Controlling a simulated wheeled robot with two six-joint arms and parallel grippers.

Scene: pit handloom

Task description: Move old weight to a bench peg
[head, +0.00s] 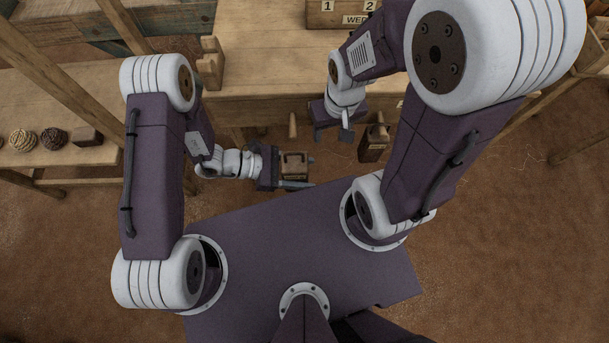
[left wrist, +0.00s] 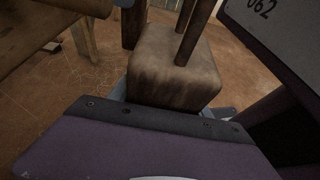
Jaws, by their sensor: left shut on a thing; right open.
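My left gripper (head: 296,173) is shut on a brown block-shaped weight (head: 294,162) with a handle on top, holding it in front of the bench. In the left wrist view the weight (left wrist: 176,72) fills the space between the fingers, with two upright posts rising from its top. A bare, pale wooden peg (head: 293,124) sticks out at the bench front, beyond the held weight. A second, darker weight (head: 374,145) with a pale label is at the bench front to the right, below another peg (head: 381,117). My right gripper (head: 333,136) is open and empty between the two.
The wooden bench (head: 265,90) spans the back, with a numbered box (head: 340,15) on it. A side bench (head: 70,155) at the left carries balls of yarn (head: 23,139) and a dark block (head: 87,136). Loom posts cross the upper left. The brown floor in front is clear.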

